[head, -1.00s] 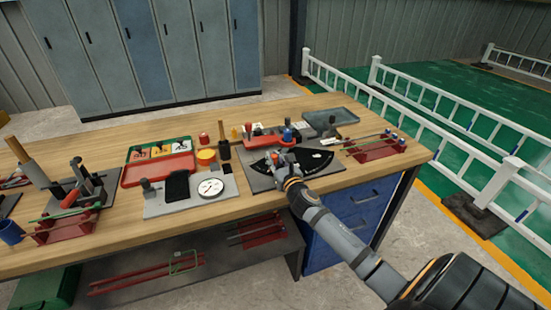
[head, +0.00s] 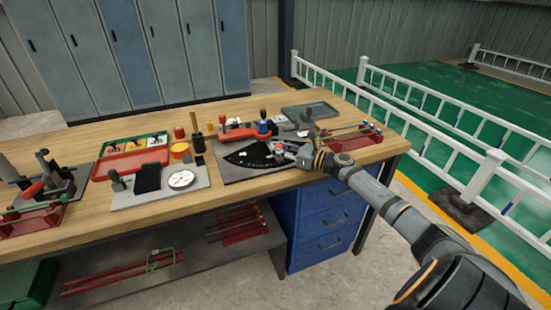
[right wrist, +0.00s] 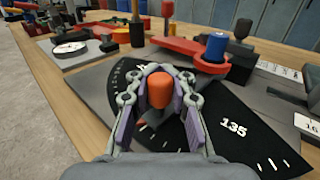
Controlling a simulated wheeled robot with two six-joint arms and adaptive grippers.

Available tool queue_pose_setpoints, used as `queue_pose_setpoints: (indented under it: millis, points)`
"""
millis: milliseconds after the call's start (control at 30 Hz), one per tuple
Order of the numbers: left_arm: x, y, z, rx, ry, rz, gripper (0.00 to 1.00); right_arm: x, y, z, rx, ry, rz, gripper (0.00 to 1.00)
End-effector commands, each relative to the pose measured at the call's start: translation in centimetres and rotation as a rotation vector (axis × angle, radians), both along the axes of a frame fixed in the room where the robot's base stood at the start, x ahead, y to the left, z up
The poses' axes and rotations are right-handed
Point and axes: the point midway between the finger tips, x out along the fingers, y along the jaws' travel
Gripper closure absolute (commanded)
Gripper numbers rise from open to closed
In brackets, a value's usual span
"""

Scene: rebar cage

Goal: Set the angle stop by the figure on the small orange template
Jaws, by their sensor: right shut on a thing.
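The angle stop's black fan-shaped dial (head: 248,155) with white marks lies on a grey plate (head: 232,174) on the bench. It also shows in the right wrist view (right wrist: 240,142), where the figure 135 reads to the right of my gripper. My right gripper (head: 284,152) is at the dial's right part in the head view. In the right wrist view its purple-padded fingers (right wrist: 160,100) are shut on an upright orange knob (right wrist: 159,90) over the dial. Small coloured cards (head: 133,144) lie in a tray at the left; their figures are too small to read. My left gripper is out of view.
A red-handled tool (head: 237,134) and a blue knob (head: 263,127) stand just behind the dial. A red rack (head: 350,137) is at the right, a round white gauge (head: 181,179) at the left. White railings (head: 440,125) stand beyond the bench.

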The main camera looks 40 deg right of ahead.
Motion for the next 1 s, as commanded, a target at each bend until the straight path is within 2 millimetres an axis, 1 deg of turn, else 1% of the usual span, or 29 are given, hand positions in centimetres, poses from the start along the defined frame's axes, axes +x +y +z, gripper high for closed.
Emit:
queue_pose_setpoints:
  millis: [33, 200, 667, 700, 800, 900, 1000]
  points:
    - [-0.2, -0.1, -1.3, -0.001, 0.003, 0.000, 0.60, -0.2, 0.1, -1.1, -0.001, 0.008, 0.020, 1.00]
    - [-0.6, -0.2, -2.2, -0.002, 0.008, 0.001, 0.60, -0.3, 0.1, -0.9, 0.000, 0.012, 0.060, 1.00]
    - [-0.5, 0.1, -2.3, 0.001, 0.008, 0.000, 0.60, -0.3, 0.1, -0.7, -0.003, 0.015, 0.074, 1.00]
    - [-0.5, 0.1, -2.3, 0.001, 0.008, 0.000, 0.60, -0.3, 0.1, -0.7, -0.003, 0.015, 0.074, 0.82]
    - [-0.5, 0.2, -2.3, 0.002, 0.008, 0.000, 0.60, -0.3, 0.1, -0.7, -0.003, 0.014, 0.074, 0.69]
    - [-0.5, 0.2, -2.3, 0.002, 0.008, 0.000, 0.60, -0.3, 0.1, -0.5, -0.002, 0.011, 0.073, 0.56]
    - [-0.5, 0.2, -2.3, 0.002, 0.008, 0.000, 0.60, -0.2, 0.1, -0.4, -0.001, 0.011, 0.072, 0.56]
